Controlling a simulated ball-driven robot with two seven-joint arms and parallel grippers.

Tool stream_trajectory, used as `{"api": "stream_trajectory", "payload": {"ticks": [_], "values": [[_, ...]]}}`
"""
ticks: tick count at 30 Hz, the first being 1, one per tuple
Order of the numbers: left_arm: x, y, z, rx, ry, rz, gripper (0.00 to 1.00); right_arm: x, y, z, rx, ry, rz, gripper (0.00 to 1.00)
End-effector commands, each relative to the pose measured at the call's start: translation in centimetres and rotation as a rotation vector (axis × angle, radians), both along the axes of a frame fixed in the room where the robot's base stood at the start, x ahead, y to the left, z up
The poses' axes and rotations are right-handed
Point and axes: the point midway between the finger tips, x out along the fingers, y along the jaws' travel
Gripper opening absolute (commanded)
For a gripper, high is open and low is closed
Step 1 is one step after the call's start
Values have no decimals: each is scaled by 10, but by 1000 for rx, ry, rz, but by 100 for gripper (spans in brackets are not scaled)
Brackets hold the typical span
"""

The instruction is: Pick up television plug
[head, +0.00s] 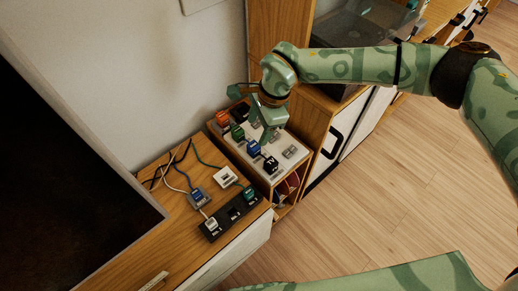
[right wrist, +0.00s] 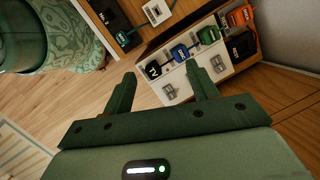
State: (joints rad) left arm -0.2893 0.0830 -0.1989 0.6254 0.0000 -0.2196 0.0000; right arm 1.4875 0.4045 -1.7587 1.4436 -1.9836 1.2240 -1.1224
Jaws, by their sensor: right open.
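The television plug (head: 271,164), a black block with white "TV" lettering, sits at the near end of a row of coloured plugs on a pale-topped wooden unit. In the right wrist view the television plug (right wrist: 153,71) shows between the tips of my open right gripper (right wrist: 160,69), beyond them. In the head view my right gripper (head: 264,130) is over the unit, just behind the plug. I see no contact with it. The blue plug (head: 253,148) stands right beside it. My left gripper is not in view.
Green (head: 237,132) and orange (head: 222,117) plugs continue the row. A black power strip (head: 235,213), a white socket (head: 226,177) and loose cables lie on the lower wooden cabinet at left. A large dark screen (head: 60,190) stands there. The wooden floor (head: 370,200) at right is clear.

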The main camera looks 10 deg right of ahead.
Motion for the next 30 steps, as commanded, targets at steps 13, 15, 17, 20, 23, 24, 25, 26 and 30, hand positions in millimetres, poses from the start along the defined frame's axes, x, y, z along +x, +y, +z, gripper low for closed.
{"api": "stream_trajectory", "payload": {"ticks": [13,15,17,20,23,24,25,26,30], "values": [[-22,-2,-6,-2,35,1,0,-19,-41,-37,-253,-7,332,58],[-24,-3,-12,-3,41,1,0,-19,-41,-56,-252,-6,331,58],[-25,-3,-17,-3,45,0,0,-19,-40,-72,-252,-4,329,58],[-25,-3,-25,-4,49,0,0,-19,-40,-96,-250,-6,329,58],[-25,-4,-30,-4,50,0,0,-18,-41,-113,-252,-7,328,58],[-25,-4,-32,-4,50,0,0,-18,-40,-118,-252,-8,328,58],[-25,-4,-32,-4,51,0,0,-18,-40,-120,-251,-8,329,58],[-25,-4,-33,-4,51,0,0,-18,-40,-122,-250,-9,328,58],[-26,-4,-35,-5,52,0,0,-18,-40,-128,-251,-11,328,58]]}}
